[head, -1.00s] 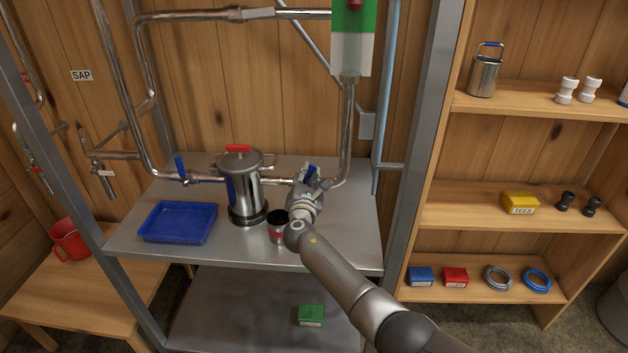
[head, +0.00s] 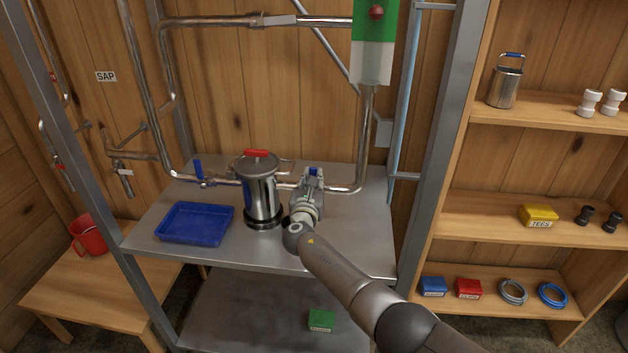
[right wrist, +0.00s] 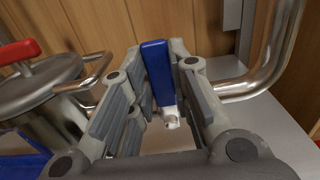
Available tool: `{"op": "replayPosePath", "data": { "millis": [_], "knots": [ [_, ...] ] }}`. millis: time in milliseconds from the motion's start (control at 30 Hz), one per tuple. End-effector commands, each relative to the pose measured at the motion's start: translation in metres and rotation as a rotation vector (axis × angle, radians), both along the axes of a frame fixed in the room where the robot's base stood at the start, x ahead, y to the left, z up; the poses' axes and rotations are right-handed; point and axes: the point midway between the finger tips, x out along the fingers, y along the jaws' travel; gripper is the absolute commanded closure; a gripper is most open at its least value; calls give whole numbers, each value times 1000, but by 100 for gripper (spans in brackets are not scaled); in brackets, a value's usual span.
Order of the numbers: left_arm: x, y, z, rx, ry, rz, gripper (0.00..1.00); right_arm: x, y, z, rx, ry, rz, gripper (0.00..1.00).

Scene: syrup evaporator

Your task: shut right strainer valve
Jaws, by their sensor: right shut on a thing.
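The strainer (head: 262,190) is a steel pot with a red-handled lid, standing on the metal shelf in the pipe line. The right strainer valve has a blue handle (head: 313,171), right of the pot. My right gripper (head: 312,180) is shut on this handle. In the right wrist view the blue handle (right wrist: 155,72) stands up between the two fingers, with a pale metal end below it. The valve body is mostly hidden by the gripper. The left strainer valve's blue handle (head: 198,171) stands upright left of the pot. My left gripper is not in view.
A blue tray (head: 196,223) lies left of the pot on the steel shelf (head: 345,235). A vertical pipe (head: 365,135) rises right of my gripper, below a green and white box (head: 373,50). A shelf unit (head: 470,225) stands at the right.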

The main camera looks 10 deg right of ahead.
Motion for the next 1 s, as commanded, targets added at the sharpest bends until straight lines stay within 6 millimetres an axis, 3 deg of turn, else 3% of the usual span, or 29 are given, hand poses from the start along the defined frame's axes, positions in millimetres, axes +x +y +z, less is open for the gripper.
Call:
{"op": "replayPosePath", "data": {
  "millis": [300, 333, 500, 1000],
  "knots": [
    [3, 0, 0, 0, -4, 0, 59, 0, 0, 1, -11, 1, 1, 100],
    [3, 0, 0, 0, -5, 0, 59, 0, 0, 1, -11, 1, 1, 79],
    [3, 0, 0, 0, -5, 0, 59, 0, 0, 1, -9, 1, 1, 59],
    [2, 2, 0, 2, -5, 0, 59, -8, 3, -2, -3, 1, 2, 59]
  ]
}}
